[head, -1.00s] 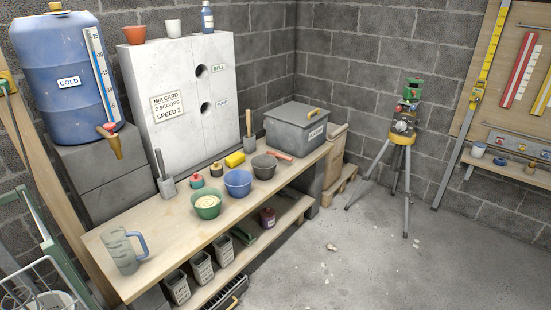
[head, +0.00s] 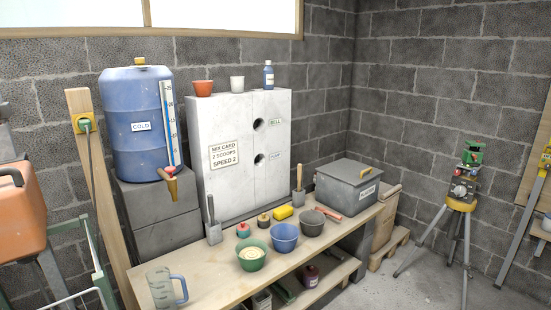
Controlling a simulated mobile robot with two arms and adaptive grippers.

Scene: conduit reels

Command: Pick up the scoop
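I cannot make out a scoop for certain. A grey lidded bin (head: 357,187) with a yellow handle and a small label stands at the right end of the wooden bench (head: 205,277); its inside is hidden. A small red item (head: 328,213) lies beside it, too small to tell what it is. A dark-handled tool (head: 211,208) stands in a grey holder, and a wooden-handled tool (head: 299,177) stands in another. Neither of my grippers is in view.
Green (head: 251,258), blue (head: 285,238) and grey (head: 311,223) bowls stand mid-bench; the green one holds pale material. A clear jug (head: 162,287) is at the near left. A blue barrel (head: 138,120) stands behind. A tripod (head: 460,207) stands on the floor at right.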

